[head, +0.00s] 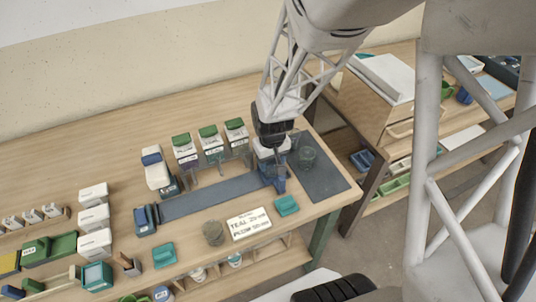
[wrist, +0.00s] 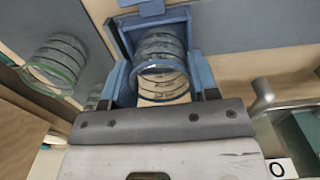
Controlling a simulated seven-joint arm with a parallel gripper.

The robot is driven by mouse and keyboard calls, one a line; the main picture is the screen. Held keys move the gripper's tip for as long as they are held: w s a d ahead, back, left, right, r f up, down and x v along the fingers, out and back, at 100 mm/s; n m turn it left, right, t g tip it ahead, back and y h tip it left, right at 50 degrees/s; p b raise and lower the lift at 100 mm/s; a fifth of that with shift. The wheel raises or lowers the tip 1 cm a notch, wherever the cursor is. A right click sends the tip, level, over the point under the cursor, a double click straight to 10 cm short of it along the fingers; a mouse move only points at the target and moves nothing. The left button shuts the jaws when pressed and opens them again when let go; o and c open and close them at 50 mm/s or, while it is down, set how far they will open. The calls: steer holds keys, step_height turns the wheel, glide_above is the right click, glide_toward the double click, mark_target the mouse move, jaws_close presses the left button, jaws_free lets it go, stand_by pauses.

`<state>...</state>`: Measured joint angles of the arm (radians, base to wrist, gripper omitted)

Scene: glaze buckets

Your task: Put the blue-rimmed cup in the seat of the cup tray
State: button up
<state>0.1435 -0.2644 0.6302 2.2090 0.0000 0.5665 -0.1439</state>
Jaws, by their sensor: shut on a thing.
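The blue-rimmed cup (wrist: 162,70) is clear, with a blue-grey rim facing the wrist camera. In the wrist view it is between my gripper's (wrist: 160,97) fingers, and my gripper is shut on it. Blue walls (wrist: 197,60) stand around the cup on its sides and far end; they look like the seat of the cup tray. I cannot tell whether the cup's base touches the bottom. In the head view my gripper (head: 274,163) is over the blue piece (head: 278,183) at the right end of a dark strip, and it hides most of the cup.
A clear green-rimmed cup (head: 307,157) stands on the dark mat (head: 322,183) to the right, close to my gripper. Green-topped containers (head: 210,142) stand behind the dark strip (head: 215,196). A label card (head: 249,223), a teal block (head: 287,205) and a round grey-green item (head: 213,233) lie in front.

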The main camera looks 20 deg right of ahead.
steer(key=shift+f, duration=0.15)
steer(key=o, duration=0.8)
step_height(320, 180, up, 7)
stand_by(0.7)
steer(key=s+a+r+t, duration=0.1)
steer(key=s+a+r, duration=0.2)
steer(key=s+r, duration=0.4)
steer(key=s+a+r+t, duration=0.1)
steer(key=s+a+r, duration=0.2)
steer(key=s+r, duration=0.5)
step_height(320, 180, up, 5)
steer(key=shift+s+r+t, duration=0.1)
steer(key=shift+s+t, duration=0.15)
steer(key=shift+t, duration=0.05)
